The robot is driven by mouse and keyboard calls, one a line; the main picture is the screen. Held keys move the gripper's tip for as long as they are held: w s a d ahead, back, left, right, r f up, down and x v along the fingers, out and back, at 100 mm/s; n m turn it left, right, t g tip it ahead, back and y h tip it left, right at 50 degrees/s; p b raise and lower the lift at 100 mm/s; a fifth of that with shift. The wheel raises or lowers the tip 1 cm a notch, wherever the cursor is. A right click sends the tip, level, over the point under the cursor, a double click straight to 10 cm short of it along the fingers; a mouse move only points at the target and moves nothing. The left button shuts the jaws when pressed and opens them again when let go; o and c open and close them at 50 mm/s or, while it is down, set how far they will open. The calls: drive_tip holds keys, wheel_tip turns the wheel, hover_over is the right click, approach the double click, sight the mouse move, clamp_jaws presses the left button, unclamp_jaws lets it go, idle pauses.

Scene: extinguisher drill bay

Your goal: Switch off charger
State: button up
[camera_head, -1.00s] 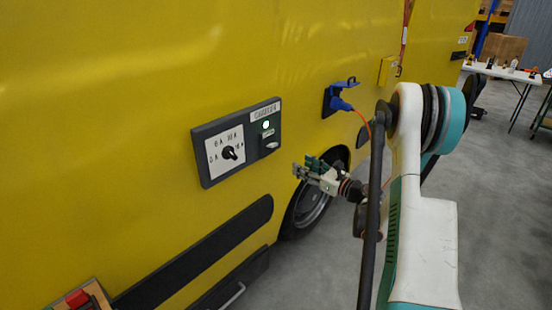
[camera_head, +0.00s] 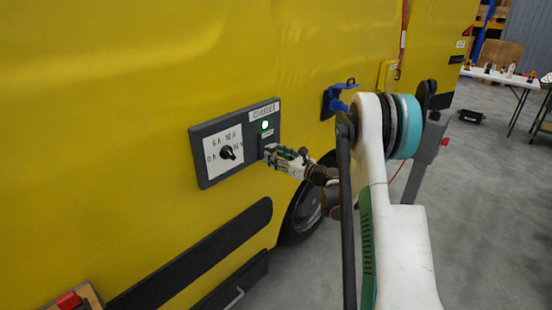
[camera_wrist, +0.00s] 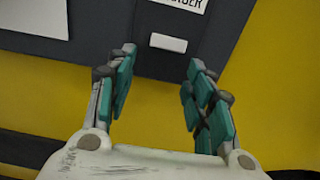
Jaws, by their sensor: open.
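The charger panel (camera_head: 200,160) is a dark grey box on the yellow van wall. It carries a white dial plate (camera_head: 213,161) with amp markings, a black knob (camera_head: 228,152) and a lit green lamp (camera_head: 265,125). My gripper (camera_head: 271,153) is at the panel's lower right, over the area of the pale switch lever, and hides it in the head view. In the wrist view, my open fingers (camera_wrist: 158,75) point toward the panel. A pale rectangular block (camera_wrist: 168,43), apparently the lever, lies just beyond and between the fingertips, with no visible contact. The knob's setting is unclear.
A blue plug and socket (camera_head: 338,101) sit on the van to the right, with a yellow box (camera_head: 388,75) beyond. A wheel (camera_head: 303,208) and dark trim strip (camera_head: 200,255) lie below. A white table (camera_head: 500,77) stands far right; grey floor between is mostly clear.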

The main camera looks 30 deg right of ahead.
drive_tip(key=shift+w+a, duration=0.1)
drive_tip(key=shift+w, duration=0.05)
drive_tip(key=c, duration=1.1)
drive_tip(key=shift+o, duration=0.2)
drive_tip(key=shift+w+f+t+b, duration=0.15)
drive_tip(key=shift+f+t+b, duration=0.25)
drive_tip(key=shift+b, duration=0.6)
drive_tip(key=shift+r, duration=0.2)
drive_tip(key=o, duration=1.1)
drive_tip(key=shift+c, duration=0.2)
